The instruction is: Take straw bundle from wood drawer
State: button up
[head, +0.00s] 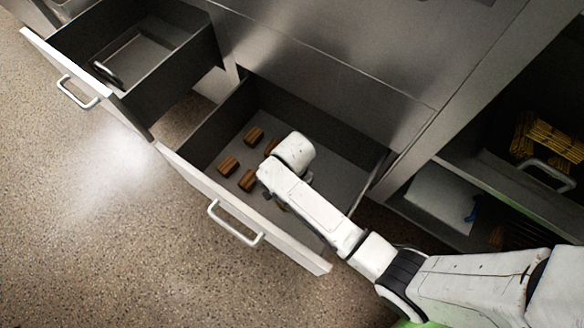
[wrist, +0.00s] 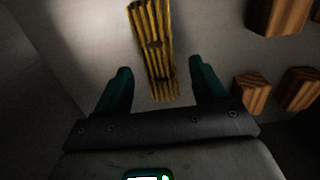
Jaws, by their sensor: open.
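The straw bundle (wrist: 155,45) is a yellow ribbed bundle with dark bands, seen in the wrist view. It lies lengthwise ahead of my gripper, its near end between the two green fingers. My gripper (wrist: 162,84) is open, with a gap on each side of the bundle. In the head view my arm reaches into the open middle drawer (head: 192,176), which has a white front and dark walls and holds wooden blocks (head: 228,165). My wrist hides the fingers and the bundle there.
More wooden blocks (wrist: 302,88) lie right of the bundle in the wrist view. Another open drawer (head: 182,68) at upper left holds a dark tray. Speckled floor is clear at left.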

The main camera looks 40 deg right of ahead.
notch_tip(320, 180, down, 3)
jog(key=shift+r+b, duration=0.1)
jog(key=shift+b, duration=0.45)
jog(key=c, duration=1)
